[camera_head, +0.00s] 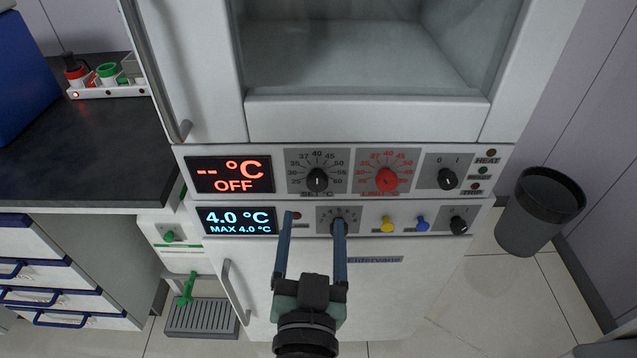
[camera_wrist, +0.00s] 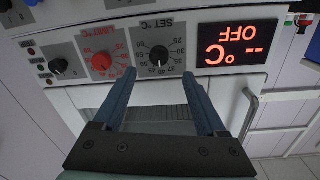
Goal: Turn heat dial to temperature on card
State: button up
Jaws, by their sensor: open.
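My gripper (camera_head: 313,219) is open and empty in front of the lower strip, below the SET dial in the head view. In the wrist view my gripper (camera_wrist: 159,77) has the dial between and beyond its fingertips, apart from them. No card is in view.
A red LIMIT °C dial (camera_head: 387,179) and a black 0/1 switch (camera_head: 447,179) sit right of the SET dial. Below, a blue display (camera_head: 237,220) reads 4.0 °C. The door handle (camera_head: 160,85) is upper left.

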aim_at(316, 185)
jog(key=w, duration=0.8)
jog(key=shift+w+d, duration=0.2)
jog(key=shift+d, duration=0.05)
grip_shut()
